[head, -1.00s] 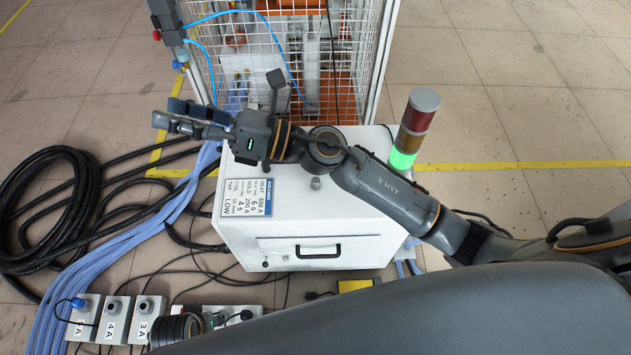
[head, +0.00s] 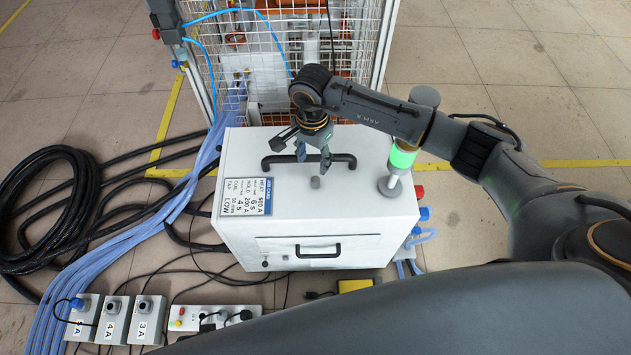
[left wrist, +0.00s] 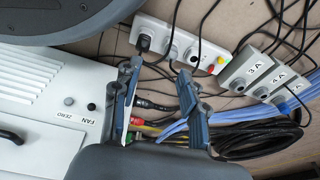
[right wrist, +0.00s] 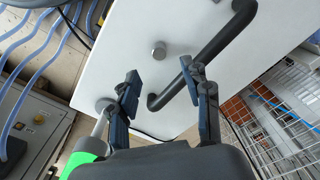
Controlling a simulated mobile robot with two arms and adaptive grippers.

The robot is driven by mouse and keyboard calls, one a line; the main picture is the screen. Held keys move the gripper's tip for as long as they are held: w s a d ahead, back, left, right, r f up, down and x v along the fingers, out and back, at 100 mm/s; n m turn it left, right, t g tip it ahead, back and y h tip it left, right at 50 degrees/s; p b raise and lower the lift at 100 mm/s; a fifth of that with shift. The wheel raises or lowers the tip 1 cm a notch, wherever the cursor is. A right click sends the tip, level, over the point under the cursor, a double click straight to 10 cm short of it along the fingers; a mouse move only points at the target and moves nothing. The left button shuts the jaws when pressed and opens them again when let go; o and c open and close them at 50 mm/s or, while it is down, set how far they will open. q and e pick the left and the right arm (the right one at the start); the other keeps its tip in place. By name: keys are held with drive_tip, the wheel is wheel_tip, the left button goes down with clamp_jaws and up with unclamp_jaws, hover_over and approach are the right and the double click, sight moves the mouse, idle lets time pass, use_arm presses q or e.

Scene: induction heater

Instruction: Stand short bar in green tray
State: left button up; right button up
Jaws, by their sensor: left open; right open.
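A short grey metal cylinder (head: 315,182) stands upright on top of the white heater cabinet (head: 235,235); I cannot tell whether it is the short bar. It also shows in the right wrist view (right wrist: 159,50), beyond my fingertips. My right gripper (head: 313,160) points down over the cabinet top near the cylinder. In the right wrist view the gripper (right wrist: 162,75) is open, with nothing between its fingers. My left gripper (left wrist: 160,70) is open and empty above cables and sockets beside the cabinet. It is not seen in the head view. No green tray is in view.
A black handle (head: 345,163) is fixed on the cabinet top, close to my right fingers. A signal lamp (head: 403,157) stands at the top's right side. A wire cage (head: 275,60) is behind. Socket boxes (head: 147,320) and hoses (head: 90,270) lie on the floor at left.

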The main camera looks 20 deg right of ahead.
sight(315, 179)
wheel_tip(315, 179, down, 3)
drive_tip(key=f, duration=0.4)
drive_tip(key=shift+s+d+f+b, duration=0.1)
drive_tip(key=shift+d+f+b, duration=0.05)
drive_tip(key=shift+d+b, duration=0.15)
drive_tip(key=shift+f, duration=0.45)
drive_tip(key=shift+c, duration=1.3)
use_arm(q)
drive_tip(key=shift+w+r, duration=0.25)
drive_tip(key=shift+r, duration=0.3)
drive_tip(key=shift+w+r, duration=0.2)
drive_tip(key=shift+r, duration=0.3)
use_arm(e)
clamp_jaws()
